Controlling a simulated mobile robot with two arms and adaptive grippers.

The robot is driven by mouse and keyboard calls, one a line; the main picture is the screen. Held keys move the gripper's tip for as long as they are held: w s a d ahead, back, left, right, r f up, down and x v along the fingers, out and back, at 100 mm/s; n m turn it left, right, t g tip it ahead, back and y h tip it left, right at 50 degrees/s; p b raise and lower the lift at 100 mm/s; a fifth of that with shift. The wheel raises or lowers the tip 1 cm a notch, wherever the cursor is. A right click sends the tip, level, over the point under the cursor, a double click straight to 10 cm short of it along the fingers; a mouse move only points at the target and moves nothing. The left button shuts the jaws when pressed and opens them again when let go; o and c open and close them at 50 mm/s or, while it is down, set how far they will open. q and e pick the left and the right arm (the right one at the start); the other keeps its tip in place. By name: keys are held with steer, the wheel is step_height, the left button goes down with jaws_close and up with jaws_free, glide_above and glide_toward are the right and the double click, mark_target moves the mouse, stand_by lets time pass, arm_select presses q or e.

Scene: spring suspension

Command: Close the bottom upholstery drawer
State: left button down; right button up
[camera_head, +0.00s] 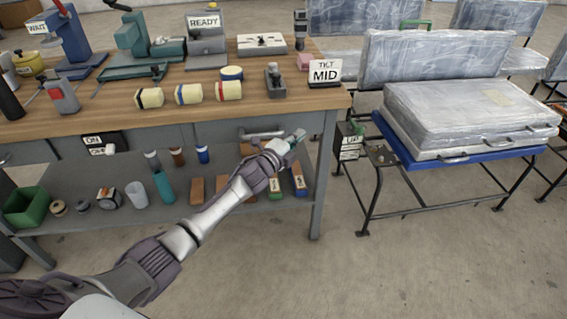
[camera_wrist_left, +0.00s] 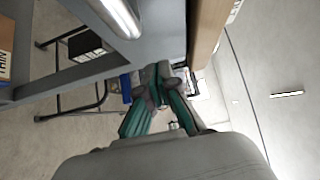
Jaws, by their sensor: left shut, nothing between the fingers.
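A grey drawer front with a silver bar handle (camera_head: 262,134) sits under the workbench top; the handle also shows large in the left wrist view (camera_wrist_left: 121,17). I cannot tell whether this is the upholstery drawer, or how far open it is. My left gripper (camera_head: 297,136) is just right of that handle, in front of the bench. In the left wrist view its green-padded fingers (camera_wrist_left: 163,82) come together, shut and empty. My right gripper is not in view.
The wooden bench top (camera_head: 300,103) holds tools, striped rolls and a MID sign (camera_head: 324,71). A lower shelf (camera_head: 130,222) holds bottles and small blocks. To the right, wrapped cushions (camera_head: 465,110) with handles rest on a blue-edged stand. The front floor is clear.

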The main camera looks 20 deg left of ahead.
arm_select(q)
steer(key=p+v, duration=0.1)
steer(key=v, duration=0.8)
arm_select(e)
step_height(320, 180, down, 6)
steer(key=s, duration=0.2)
arm_select(q)
steer(key=s+d+f+n+g+y, duration=0.15)
steer(key=s+f+n+g, duration=0.55)
steer(key=s+f, duration=0.7)
steer(key=s+d+f+n+g+y, duration=0.1)
steer(key=s+f+n+g+y, duration=0.25)
steer(key=s+f+n, duration=0.8)
steer(key=s+f+g+p, duration=0.2)
steer(key=s+p, duration=0.3)
steer(key=s, duration=0.5)
steer(key=s+f+g+p, duration=0.2)
steer(key=s+f+p, duration=0.3)
steer(key=s, duration=0.5)
steer(key=s+f+g+p, duration=0.2)
steer(key=s+p, duration=0.5)
steer(key=s, duration=0.4)
steer(key=shift+f+h, duration=0.3)
steer(key=shift+f, duration=0.55)
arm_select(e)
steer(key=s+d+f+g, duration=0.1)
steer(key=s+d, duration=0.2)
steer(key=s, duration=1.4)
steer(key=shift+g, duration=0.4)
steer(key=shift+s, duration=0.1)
